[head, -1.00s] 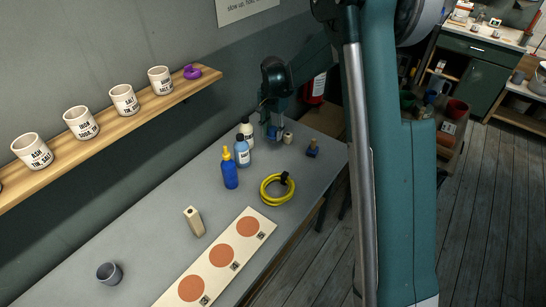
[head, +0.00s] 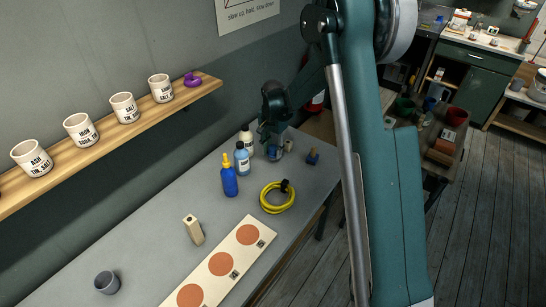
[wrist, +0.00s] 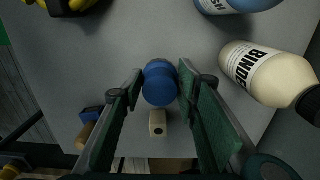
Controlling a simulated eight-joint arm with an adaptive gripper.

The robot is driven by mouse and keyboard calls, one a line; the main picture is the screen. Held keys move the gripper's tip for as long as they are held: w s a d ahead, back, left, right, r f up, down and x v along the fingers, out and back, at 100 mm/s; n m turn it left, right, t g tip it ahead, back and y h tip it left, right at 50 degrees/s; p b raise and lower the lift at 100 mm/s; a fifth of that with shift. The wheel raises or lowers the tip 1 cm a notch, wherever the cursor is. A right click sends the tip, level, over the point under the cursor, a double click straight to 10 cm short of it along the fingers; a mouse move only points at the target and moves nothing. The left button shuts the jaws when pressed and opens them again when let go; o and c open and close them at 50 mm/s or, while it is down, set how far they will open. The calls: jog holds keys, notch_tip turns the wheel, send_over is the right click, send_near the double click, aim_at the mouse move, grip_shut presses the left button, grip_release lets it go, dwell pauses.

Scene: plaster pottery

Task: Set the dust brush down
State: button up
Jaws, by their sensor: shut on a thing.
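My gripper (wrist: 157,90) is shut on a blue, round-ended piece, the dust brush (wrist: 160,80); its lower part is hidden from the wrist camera. In the head view my gripper (head: 274,146) is at the far end of the grey worktable (head: 150,240), right of the bottles, with the blue of the brush (head: 273,153) low between the fingers. I cannot tell whether the brush touches the tabletop. A small pale wooden block (wrist: 157,124) stands close by the brush in the wrist view.
The white binder bottle (wrist: 265,75) and a light-blue bottle (wrist: 238,4) stand close to my gripper. A blue and tan item (wrist: 90,128) is on the other side. A yellow coil (head: 277,197), dark-blue bottle (head: 229,176) and board with orange discs (head: 222,263) lie nearer.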

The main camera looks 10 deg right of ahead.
aim_at(273, 156)
jog(key=shift+f, duration=1.85)
jog(key=shift+f, duration=0.1)
jog(key=o, duration=0.9)
jog(key=shift+r, duration=6.1)
jog(key=shift+s+r, duration=0.1)
